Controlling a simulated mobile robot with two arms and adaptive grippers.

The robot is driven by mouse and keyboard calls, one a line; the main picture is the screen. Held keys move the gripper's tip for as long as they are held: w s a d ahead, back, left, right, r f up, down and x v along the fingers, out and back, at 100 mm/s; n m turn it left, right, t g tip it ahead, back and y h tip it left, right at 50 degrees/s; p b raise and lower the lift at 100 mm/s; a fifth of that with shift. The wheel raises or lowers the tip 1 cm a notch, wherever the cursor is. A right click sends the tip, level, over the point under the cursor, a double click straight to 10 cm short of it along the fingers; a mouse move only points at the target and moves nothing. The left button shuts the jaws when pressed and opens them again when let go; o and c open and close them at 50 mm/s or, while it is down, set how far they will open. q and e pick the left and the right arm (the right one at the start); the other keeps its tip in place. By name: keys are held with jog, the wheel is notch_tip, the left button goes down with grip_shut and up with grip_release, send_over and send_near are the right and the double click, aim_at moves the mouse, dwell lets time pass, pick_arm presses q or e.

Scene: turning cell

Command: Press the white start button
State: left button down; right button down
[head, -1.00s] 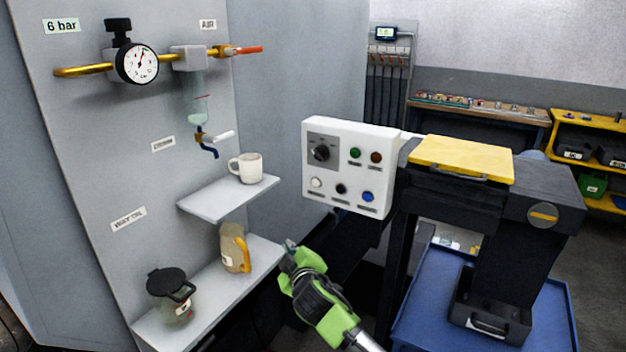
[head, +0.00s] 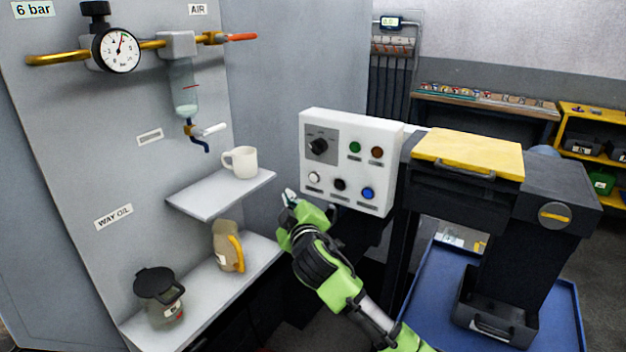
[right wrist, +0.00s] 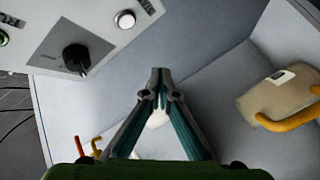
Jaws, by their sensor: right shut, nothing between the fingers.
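The white start button (head: 314,178) is at the lower left of the white control panel (head: 408,140), left of a black and a blue button. It also shows in the right wrist view (right wrist: 125,19), near the panel's edge. My right gripper (head: 290,196) is shut and empty, just left of the panel's lower left corner and below the white button. In the right wrist view its closed fingertips (right wrist: 158,72) are apart from the button, which lies up and to the left of them. My left gripper is not in view.
A white mug (head: 241,162) stands on the upper shelf (head: 205,200). A jug with a yellow handle (head: 228,246) and a dark-lidded jar (head: 160,295) stand on the lower shelf. The panel also carries a black rotary knob (head: 318,146), and green and brown buttons above the lower row.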

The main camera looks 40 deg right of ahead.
aim_at(314, 178)
jog(key=shift+w+d, duration=0.5)
jog(key=shift+d, duration=0.7)
jog(key=shift+w+d, duration=0.5)
jog(key=shift+d, duration=0.7)
jog(key=shift+w+d, duration=0.5)
jog(key=shift+d, duration=0.7)
jog(key=shift+w+d, duration=0.15)
jog(key=shift+d, duration=0.25)
